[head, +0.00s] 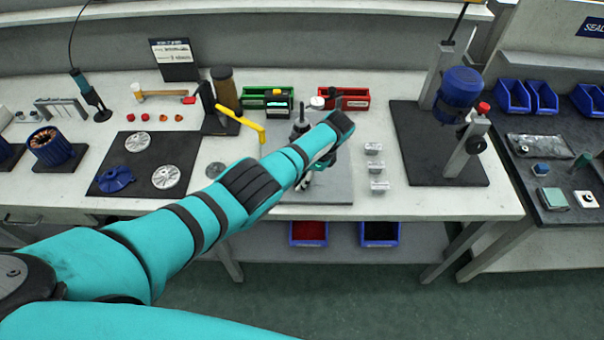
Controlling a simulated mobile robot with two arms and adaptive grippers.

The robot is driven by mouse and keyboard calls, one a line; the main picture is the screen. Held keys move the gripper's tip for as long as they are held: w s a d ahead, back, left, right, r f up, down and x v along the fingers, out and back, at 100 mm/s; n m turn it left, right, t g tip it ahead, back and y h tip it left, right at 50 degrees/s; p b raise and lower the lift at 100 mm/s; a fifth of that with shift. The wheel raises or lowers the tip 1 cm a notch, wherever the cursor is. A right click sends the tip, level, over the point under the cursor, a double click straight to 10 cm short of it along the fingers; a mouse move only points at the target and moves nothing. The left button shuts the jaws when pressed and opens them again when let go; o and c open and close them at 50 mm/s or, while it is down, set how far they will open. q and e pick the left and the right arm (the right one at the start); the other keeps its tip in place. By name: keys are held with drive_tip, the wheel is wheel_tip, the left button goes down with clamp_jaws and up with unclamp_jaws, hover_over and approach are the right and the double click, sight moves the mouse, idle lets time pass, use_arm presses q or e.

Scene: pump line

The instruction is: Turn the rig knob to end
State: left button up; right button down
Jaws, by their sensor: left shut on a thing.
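My left arm reaches from the lower left to the test rig, which stands on a grey plate (335,190) in the middle of the bench. My left gripper (305,182) points down behind my own wrist, low over this plate, and only small dark parts of it show. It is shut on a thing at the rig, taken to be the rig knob. The knob and the contact are hidden by my arm, so I cannot tell how far the knob is turned. A dark upright part of the rig (299,130) shows just left of my wrist. My right gripper is out of view.
A yellow-handled tool (240,123) on a black stand is close left of my wrist. Small metal blocks (374,166) line the plate's right side. A press with a blue motor (461,88) stands further right. Green (256,98) and red (352,98) bins are behind.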

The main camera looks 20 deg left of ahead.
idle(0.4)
use_arm(q)
drive_tip(key=o, duration=1.2)
drive_tip(key=shift+d+r, duration=0.1)
drive_tip(key=v, duration=1.1)
drive_tip(key=shift+w+d+r, duration=0.15)
drive_tip(key=shift+d+r, duration=0.1)
drive_tip(key=shift+r, duration=0.1)
